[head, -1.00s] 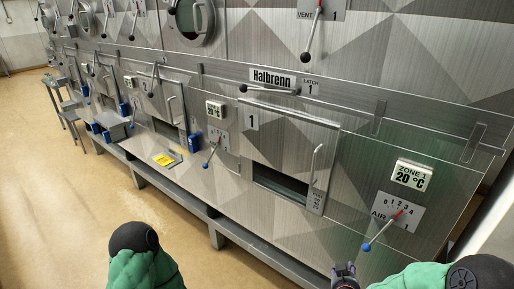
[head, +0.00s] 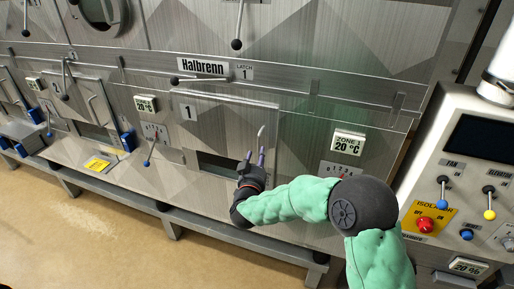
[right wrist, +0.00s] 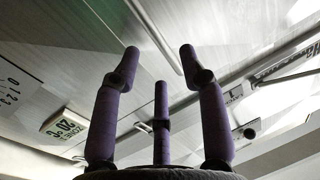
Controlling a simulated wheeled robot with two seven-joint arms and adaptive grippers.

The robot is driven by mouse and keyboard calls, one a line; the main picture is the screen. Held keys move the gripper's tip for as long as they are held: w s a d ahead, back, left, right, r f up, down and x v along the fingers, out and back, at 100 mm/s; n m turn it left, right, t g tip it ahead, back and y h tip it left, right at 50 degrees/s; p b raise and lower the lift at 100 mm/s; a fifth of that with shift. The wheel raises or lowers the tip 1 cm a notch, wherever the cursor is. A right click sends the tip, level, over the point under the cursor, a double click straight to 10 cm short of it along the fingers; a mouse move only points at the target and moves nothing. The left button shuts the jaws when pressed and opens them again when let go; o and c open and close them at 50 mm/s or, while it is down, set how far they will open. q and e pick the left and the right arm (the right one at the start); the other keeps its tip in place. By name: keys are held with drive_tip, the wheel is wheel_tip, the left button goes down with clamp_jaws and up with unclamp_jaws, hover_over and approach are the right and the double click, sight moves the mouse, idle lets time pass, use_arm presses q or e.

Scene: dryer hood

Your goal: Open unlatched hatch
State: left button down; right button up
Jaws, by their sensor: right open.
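The metal hatch marked 1 (head: 225,125) is in the middle of the head view, under the Halbrenn sign. A dark slot (head: 217,166) shows along its lower part. Its pale bar handle (head: 262,134) stands on the right side. The latch 1 lever (head: 200,79) lies about level above the hatch. My right gripper (head: 254,156) is open in front of the hatch's lower right, its fingers pointing up just below the handle. In the right wrist view the spread purple fingers (right wrist: 160,50) have a pale bar, probably the handle (right wrist: 160,38), beyond and between them. Contact cannot be told.
The zone 1 display (head: 348,144) is right of the hatch, partly above my right arm. A control cabinet with a red isolator button (head: 425,225) stands at the right. The floor at lower left is clear.

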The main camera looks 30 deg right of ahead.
drive_tip(key=x, duration=0.6)
clamp_jaws()
